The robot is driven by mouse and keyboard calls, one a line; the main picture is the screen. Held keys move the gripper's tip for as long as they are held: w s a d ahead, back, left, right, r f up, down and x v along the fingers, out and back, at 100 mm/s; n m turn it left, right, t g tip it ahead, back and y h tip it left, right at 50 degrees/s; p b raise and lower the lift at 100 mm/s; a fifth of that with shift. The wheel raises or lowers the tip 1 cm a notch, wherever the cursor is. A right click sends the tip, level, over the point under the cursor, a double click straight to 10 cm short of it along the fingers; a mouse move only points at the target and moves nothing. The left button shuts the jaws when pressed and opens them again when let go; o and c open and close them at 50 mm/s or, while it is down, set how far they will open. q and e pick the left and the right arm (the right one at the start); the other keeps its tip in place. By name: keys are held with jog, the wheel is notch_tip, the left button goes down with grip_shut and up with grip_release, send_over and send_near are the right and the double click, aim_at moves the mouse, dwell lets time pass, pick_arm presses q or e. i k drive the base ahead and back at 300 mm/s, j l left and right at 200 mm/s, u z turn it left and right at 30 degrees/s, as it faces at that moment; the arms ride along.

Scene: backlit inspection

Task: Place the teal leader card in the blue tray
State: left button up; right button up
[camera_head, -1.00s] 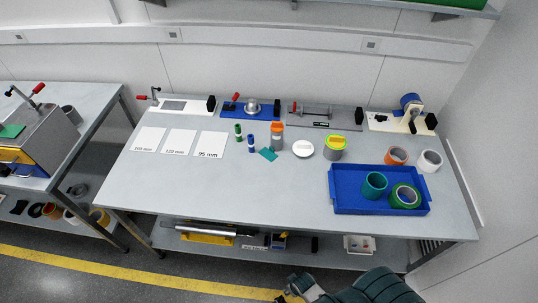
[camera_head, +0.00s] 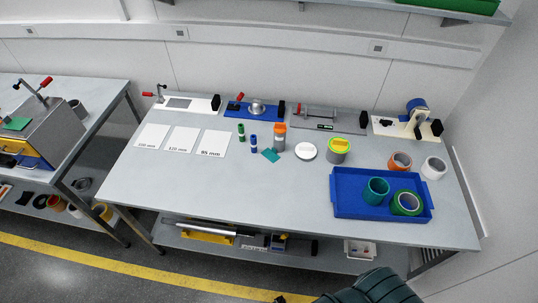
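The teal leader card (camera_head: 270,155) lies flat on the grey table, just in front of an orange-capped bottle (camera_head: 279,137). The blue tray (camera_head: 350,207) sits at the table's front right. It holds a teal roll (camera_head: 377,190) and a green tape roll (camera_head: 406,203). A dark padded part at the bottom edge appears to be part of my own arm. Neither gripper shows in this view.
A white disc (camera_head: 306,151) and a yellow-topped can (camera_head: 338,150) stand between card and tray. Fixtures line the back edge. The table's front middle (camera_head: 240,185) is clear.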

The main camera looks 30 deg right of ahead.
aim_at(344, 186)
jog(key=k+l+u, duration=0.1)
jog(key=l+u, duration=0.15)
jog(key=k+l+u, duration=0.25)
jog(key=l, duration=0.2)
jog(key=l+u, duration=0.2)
jog(key=l, duration=0.15)
jog(key=k+l+u, duration=0.25)
jog(key=i+l, duration=0.05)
